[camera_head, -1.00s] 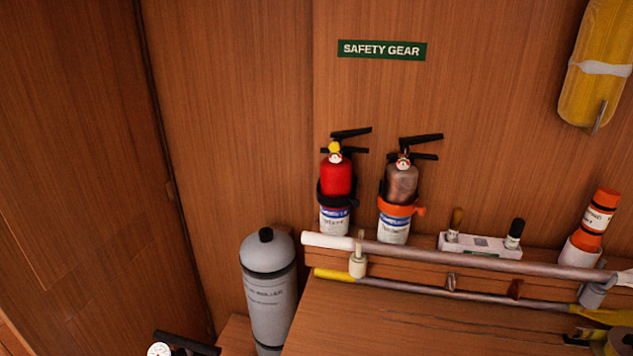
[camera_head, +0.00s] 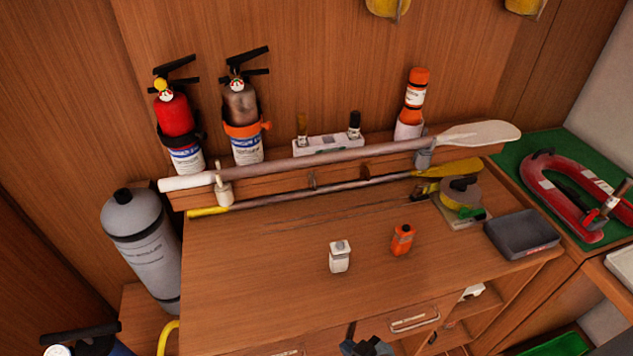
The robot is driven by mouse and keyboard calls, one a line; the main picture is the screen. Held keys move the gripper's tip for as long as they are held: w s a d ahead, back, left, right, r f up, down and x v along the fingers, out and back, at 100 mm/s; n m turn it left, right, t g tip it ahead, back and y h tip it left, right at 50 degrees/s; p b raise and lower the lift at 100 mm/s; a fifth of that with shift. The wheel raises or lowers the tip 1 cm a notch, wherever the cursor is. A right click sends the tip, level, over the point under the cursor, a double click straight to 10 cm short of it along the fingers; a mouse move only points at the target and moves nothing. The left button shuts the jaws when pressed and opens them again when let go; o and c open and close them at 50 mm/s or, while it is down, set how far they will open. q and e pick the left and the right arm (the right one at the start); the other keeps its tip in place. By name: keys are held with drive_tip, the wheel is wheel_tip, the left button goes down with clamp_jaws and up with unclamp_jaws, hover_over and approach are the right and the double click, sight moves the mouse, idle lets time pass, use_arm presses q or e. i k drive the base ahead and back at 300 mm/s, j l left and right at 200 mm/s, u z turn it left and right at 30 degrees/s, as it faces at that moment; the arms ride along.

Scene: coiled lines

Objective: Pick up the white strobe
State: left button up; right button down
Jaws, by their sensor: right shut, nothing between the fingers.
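The white strobe (camera_head: 340,259) stands upright on the wooden bench top (camera_head: 260,280), a little right of the middle of the view. It is a small white block with a grey top. A similar orange strobe (camera_head: 402,240) stands to its right, apart from it. My right gripper (camera_head: 367,345) shows only in part at the bottom edge, dark, in front of the white strobe and apart from it. It is shut and empty. My left gripper is not in view.
Two paddles (camera_head: 300,165) run along the back of the bench. A grey cylinder (camera_head: 147,247) stands left of the bench. The bench top around the strobes is clear.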

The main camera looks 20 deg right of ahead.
sight(339, 258)
drive_tip(key=k+l+z, duration=0.1)
drive_tip(key=z, duration=0.7)
